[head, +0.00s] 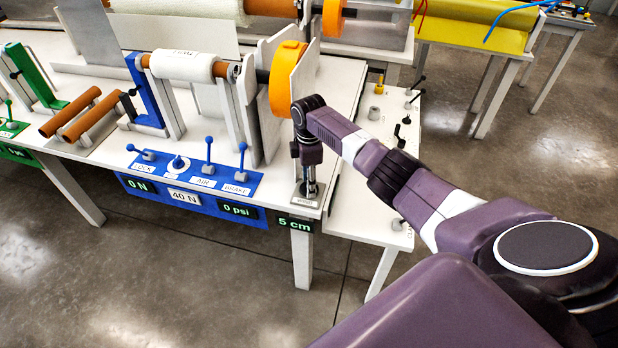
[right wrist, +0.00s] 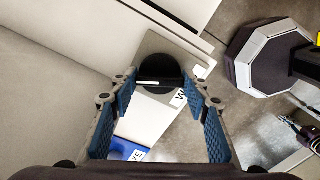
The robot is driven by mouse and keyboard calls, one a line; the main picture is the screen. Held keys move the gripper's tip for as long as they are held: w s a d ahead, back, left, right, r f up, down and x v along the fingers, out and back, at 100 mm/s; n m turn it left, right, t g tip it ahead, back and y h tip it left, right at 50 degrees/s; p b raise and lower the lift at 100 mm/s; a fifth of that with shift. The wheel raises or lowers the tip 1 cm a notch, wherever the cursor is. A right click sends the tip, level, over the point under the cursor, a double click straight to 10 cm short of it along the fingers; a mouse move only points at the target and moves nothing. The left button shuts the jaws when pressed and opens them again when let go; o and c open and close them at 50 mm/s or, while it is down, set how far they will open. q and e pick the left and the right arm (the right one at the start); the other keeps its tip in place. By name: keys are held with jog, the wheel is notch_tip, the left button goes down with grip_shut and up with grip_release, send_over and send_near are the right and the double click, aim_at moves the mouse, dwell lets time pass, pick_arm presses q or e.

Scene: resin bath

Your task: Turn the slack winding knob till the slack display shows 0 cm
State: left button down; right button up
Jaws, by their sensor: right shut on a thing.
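The slack winding knob (right wrist: 160,72) is a round black knob with a white mark line, on a grey metal plate at the front right corner of the white table. My right gripper (head: 310,180) points down over that corner and is shut on the knob. In the right wrist view its blue-padded fingers (right wrist: 163,92) stand on either side of the knob. In the head view the fingers mostly hide the knob. The slack display (head: 294,224), on the table's front edge below the plate, reads 5 cm. My left gripper is not in view.
A blue panel (head: 190,174) with several levers lies left of the knob; displays below it read 0 N and 0 psi, beside a 40 N label. An orange wheel (head: 288,78) and upright white plates stand behind my gripper. A lower white side table (head: 372,215) with small controls is at right.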

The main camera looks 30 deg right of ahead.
jog(key=shift+m+p, duration=0.75)
jog(key=shift+m, duration=1.25)
jog(key=o, duration=1.2)
jog(key=shift+c, duration=0.2)
jog(key=shift+r, duration=0.1)
notch_tip(320, 180, up, 12)
